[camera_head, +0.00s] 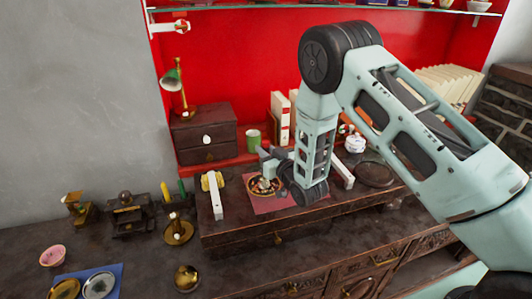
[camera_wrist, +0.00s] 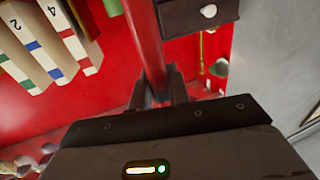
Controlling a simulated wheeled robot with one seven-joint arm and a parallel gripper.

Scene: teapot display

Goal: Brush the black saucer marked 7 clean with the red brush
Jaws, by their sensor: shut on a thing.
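My gripper (camera_wrist: 165,92) is shut on a red handle, which I take to be the red brush (camera_wrist: 147,40); its bristles are not in view. In the head view my gripper (camera_head: 268,158) is low over the raised wooden stand, above a dark dish with a gold-coloured rim (camera_head: 264,192) on a reddish mat (camera_head: 283,204). The wrist partly covers this spot, and I cannot tell whether the brush touches the dish. No number is readable on it, so I cannot confirm that it is the black saucer marked 7.
A white bar (camera_head: 216,198) lies left of the mat. A dark round plate (camera_head: 375,173) lies to the right. A small drawer box (camera_head: 205,138), a green cup (camera_head: 253,140) and white books (camera_head: 281,112) stand behind. Saucers lie on a blue mat (camera_head: 116,276) at lower left.

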